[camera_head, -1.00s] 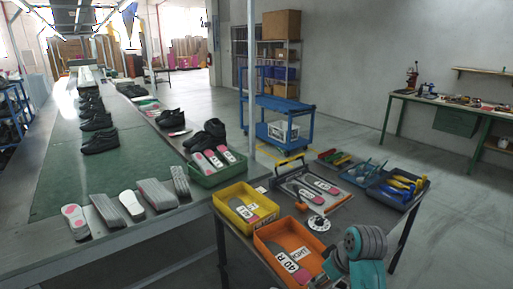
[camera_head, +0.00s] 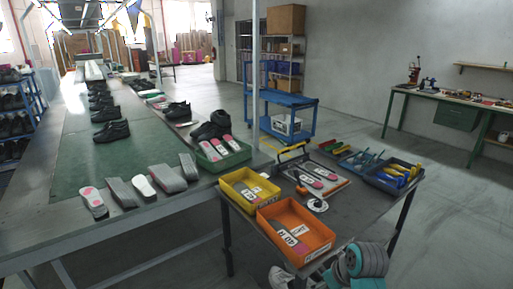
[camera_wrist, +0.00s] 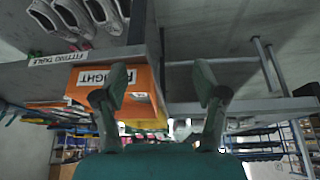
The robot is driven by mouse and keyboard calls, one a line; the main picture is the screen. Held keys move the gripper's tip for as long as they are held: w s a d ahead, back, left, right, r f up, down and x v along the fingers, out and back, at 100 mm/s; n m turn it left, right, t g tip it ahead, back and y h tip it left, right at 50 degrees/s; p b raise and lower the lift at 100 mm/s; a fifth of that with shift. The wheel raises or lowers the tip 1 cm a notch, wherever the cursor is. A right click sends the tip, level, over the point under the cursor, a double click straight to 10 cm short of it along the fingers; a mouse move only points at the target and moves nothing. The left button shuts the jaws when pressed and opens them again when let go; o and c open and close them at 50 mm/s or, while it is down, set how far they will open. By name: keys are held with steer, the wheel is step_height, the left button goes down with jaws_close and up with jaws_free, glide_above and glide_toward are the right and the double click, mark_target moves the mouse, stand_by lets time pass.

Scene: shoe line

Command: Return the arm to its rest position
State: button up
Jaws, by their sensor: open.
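My arm (camera_head: 366,262), grey and teal, shows at the bottom right of the head view, low beside the front edge of the dark fitting table. In the wrist view my gripper (camera_wrist: 162,84) has its two green and grey fingers spread apart with nothing between them. The orange bin (camera_wrist: 146,80) with a RIGHT label appears beyond the fingers, apart from them. In the head view the orange bin (camera_head: 328,238) stands on the table's front part, next to the yellow bin (camera_head: 276,187). The fingertips cannot be made out clearly in the head view.
The conveyor (camera_head: 75,180) with black shoes and several insoles runs along the left. A green bin (camera_head: 243,155) sits at its edge. Blue trays of tools (camera_head: 381,184) stand at the table's back right. A blue cart (camera_head: 313,103) and open floor lie beyond.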

steer(key=s+a+f+m+t+h, duration=0.1)
steer(key=s+f+m+t, duration=0.25)
steer(key=s+f, duration=1.15)
steer(key=s+r+m+t+h, duration=0.1)
steer(key=s+m+t, duration=0.15)
steer(key=s, duration=1.25)
steer(key=s+r+t, duration=0.4)
steer(key=s+r, duration=1.2)
steer(key=s, duration=0.1)
steer(key=shift+s, duration=0.4)
steer(key=shift+w+d+r, duration=0.1)
steer(key=shift+w, duration=0.05)
